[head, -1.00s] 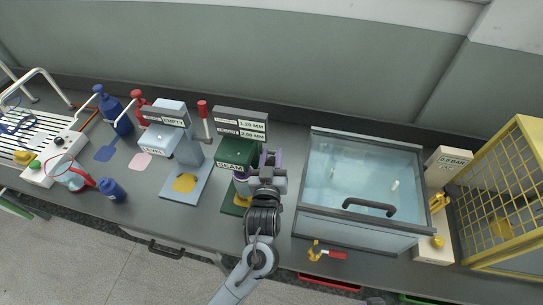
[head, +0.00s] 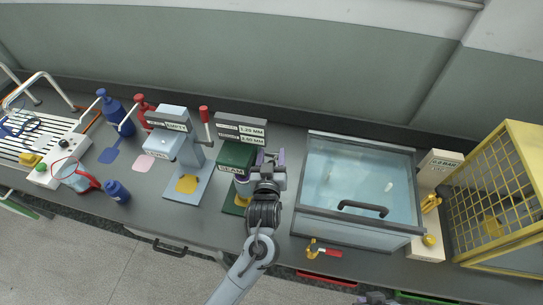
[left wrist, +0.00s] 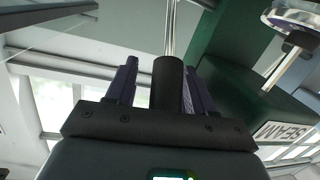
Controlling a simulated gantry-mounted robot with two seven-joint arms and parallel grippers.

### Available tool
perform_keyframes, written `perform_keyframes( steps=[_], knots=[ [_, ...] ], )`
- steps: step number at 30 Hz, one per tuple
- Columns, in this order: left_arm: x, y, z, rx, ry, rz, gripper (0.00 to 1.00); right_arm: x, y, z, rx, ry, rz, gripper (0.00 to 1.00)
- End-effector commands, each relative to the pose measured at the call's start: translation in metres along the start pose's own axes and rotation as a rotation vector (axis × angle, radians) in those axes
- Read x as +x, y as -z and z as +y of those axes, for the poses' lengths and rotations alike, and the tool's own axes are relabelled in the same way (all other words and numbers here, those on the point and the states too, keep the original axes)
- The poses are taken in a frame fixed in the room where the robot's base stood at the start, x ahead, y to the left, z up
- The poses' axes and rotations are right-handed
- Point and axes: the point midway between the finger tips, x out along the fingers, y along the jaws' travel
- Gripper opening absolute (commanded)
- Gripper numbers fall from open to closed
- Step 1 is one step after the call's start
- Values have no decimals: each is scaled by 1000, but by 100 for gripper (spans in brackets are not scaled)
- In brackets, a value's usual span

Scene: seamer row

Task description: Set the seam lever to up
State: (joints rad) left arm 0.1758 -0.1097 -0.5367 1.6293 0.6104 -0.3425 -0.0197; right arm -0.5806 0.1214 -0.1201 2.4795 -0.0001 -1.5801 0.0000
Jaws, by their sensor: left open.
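The green seam machine (head: 236,157), labelled SEAM, stands near the middle of the bench with a grey display (head: 240,128) above it. My left gripper (head: 271,157) is at its right side. In the left wrist view a dark cylindrical lever grip (left wrist: 168,82) on a bright metal rod (left wrist: 171,28) sits between the two purple fingers of the left gripper (left wrist: 160,85). The jaws are open, with a gap visible at the left finger. In the head view the gripper hides this lever. The machine's green body (left wrist: 232,50) is beside it.
A pale blue machine (head: 171,140) with a red-handled lever (head: 204,116) stands left of the seam machine. A glass-lidded water tank (head: 355,180) is close on the right, and a yellow cage (head: 495,190) beyond it.

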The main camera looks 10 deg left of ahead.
Motion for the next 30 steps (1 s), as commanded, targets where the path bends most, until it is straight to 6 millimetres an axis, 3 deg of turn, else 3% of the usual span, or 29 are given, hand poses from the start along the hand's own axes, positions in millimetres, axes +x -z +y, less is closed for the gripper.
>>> perform_keyframes(
  steps=[8, 21, 30],
  knots=[
    [-18, -1, 1, 0, -2, -1, 53, -2, 1, -1, 4, 3, 1, 0],
    [-89, -1, 0, 0, -1, -2, 53, -6, 2, -1, 4, 3, 1, 0],
    [-108, 0, 0, 0, 0, -1, 53, -6, 2, 0, -1, -1, 1, 0]
  ],
)
